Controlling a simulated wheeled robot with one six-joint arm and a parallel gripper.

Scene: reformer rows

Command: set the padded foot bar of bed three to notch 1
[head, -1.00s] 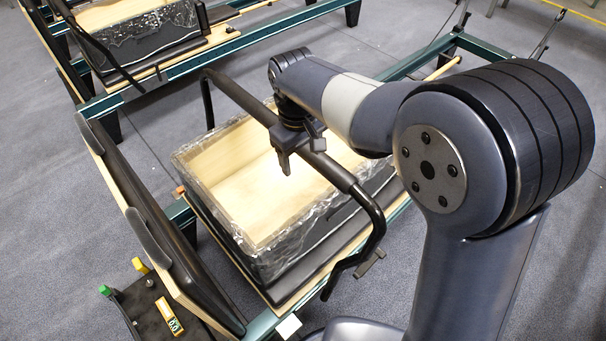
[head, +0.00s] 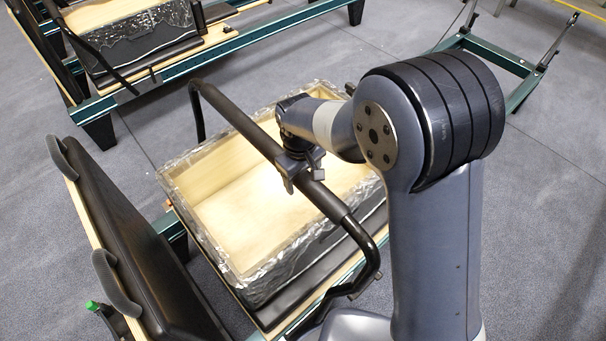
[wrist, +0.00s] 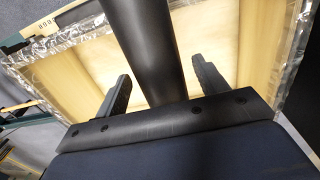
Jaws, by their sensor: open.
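The padded foot bar (head: 240,122) is a black bent tube that slants above an open wooden box wrapped in clear film (head: 225,215). My gripper (head: 298,182) is at the middle of the bar, with its jaws open. In the wrist view the bar (wrist: 140,45) runs between the two fingers of my gripper (wrist: 158,80), nearer the left finger. A gap shows between the bar and the right finger. The bar's lower right end bends down beside the box to the frame (head: 372,262). I cannot make out the notches or a notch number.
A black padded board with curved shoulder rests (head: 130,235) stands at the left. Another bed with a green frame (head: 215,55) lies at the back left. A green frame end (head: 505,70) is at the back right. Grey floor is clear at the right.

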